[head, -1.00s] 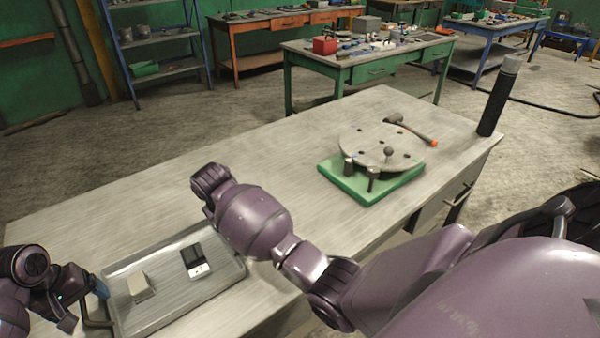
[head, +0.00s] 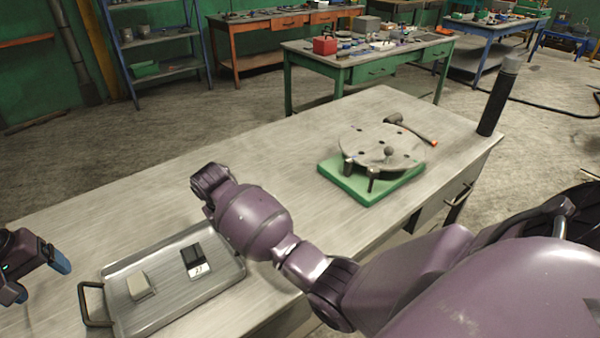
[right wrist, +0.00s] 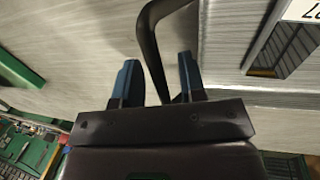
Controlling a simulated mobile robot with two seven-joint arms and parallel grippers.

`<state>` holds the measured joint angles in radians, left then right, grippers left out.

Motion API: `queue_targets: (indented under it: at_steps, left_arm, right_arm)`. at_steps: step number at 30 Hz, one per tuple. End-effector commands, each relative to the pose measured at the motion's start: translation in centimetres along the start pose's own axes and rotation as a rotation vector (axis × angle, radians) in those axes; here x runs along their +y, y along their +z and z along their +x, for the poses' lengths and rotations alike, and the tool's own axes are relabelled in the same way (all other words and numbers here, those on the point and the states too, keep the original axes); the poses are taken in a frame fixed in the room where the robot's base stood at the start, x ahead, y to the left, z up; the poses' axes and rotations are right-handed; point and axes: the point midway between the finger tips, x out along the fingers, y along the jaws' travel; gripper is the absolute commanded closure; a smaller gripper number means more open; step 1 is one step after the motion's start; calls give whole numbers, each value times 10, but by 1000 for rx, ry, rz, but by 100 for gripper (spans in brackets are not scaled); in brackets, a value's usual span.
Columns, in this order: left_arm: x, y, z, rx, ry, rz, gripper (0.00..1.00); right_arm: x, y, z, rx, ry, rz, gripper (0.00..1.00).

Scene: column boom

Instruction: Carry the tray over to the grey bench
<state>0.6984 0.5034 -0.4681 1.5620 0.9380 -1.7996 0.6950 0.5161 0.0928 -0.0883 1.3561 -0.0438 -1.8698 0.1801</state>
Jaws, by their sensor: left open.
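The grey metal tray (head: 168,312) lies on the near left of a long worktop. It carries a small pale block (head: 139,286) and a black-and-white numbered card-like item (head: 196,262). Its left handle (head: 84,305) stands free. My left gripper (head: 40,276) is open and empty, up and left of that handle. In the right wrist view, the blue fingers of my right gripper (right wrist: 157,82) are apart, with the dark tray handle (right wrist: 150,38) between them and gaps showing beside it. In the head view my right arm hides this gripper and handle.
On the same worktop (head: 130,200) stand a green base (head: 345,182) with a round plate (head: 381,147), a hammer (head: 412,131) and a dark upright cylinder (head: 497,100). A green workbench (head: 365,72) stands beyond, across open floor (head: 190,125).

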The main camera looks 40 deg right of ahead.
Motion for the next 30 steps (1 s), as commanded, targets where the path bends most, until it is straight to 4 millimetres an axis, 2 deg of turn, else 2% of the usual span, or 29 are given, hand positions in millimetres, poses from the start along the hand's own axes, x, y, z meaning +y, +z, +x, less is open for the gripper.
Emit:
queue_targets:
  at_steps: [9,17,30]
  left_arm:
    - [0,0,-2,0,0,0,20]
    - [0,0,-2,-1,0,0,20]
    - [1,0,-5,0,0,0,20]
  right_arm:
    - [0,0,0,0,0,0,61]
    - [0,0,0,0,0,0,21]
    - [1,0,-4,1,0,0,20]
